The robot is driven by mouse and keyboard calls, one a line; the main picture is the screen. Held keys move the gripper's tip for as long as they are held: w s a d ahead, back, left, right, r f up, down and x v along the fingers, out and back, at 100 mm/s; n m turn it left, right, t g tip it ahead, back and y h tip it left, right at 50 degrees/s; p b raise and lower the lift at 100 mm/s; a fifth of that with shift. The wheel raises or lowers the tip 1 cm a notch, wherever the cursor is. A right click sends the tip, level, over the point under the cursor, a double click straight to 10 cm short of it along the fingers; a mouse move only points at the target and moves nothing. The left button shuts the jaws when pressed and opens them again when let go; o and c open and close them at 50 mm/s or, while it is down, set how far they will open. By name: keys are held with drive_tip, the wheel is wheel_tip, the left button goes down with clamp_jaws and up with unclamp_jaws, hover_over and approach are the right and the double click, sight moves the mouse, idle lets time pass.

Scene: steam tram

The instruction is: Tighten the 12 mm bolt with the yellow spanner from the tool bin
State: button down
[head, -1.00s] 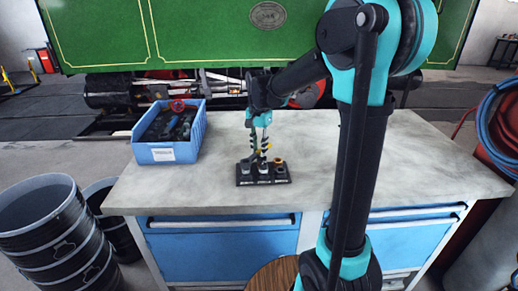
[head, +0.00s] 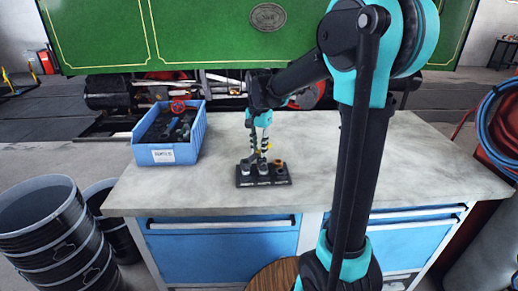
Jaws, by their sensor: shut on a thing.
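My gripper (head: 262,148) points down over the black bolt block (head: 265,182) on the bench. It is shut on the yellow spanner (head: 265,150), of which only small yellow bits show between and beside the fingers. The spanner's jaw is too small and too hidden to make out. The block carries several bolts in a row. A copper-coloured one (head: 280,167) at the right end stands clear, while the left and middle ones are close under my fingers and partly covered. I cannot tell whether the spanner touches a bolt. The blue tool bin (head: 167,153) stands to the left on the bench.
The bin holds dark tools and a red round item (head: 178,107). The grey workbench (head: 410,165) is clear right of the block and in front of it. Black drums (head: 45,230) stand at the lower left. The green tram side (head: 200,30) rises behind the bench.

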drive_tip(key=shift+r, duration=0.65)
drive_tip(key=shift+r, duration=1.35)
drive_tip(key=shift+s+a+n, duration=0.1)
drive_tip(key=shift+a+n, duration=0.3)
drive_tip(key=shift+n, duration=0.2)
drive_tip(key=s+a+f+n, duration=0.1)
drive_tip(key=s+a+n, duration=0.1)
drive_tip(key=a+n, duration=0.4)
drive_tip(key=s+a+f+n, duration=0.2)
drive_tip(key=a+n, duration=0.4)
drive_tip(key=n, duration=1)
drive_tip(key=shift+s+f+n, duration=0.15)
drive_tip(key=shift+s+n, duration=0.1)
drive_tip(key=shift+n, duration=0.15)
drive_tip(key=shift+a+f, duration=0.1)
drive_tip(key=shift+f, duration=1.05)
idle(0.6)
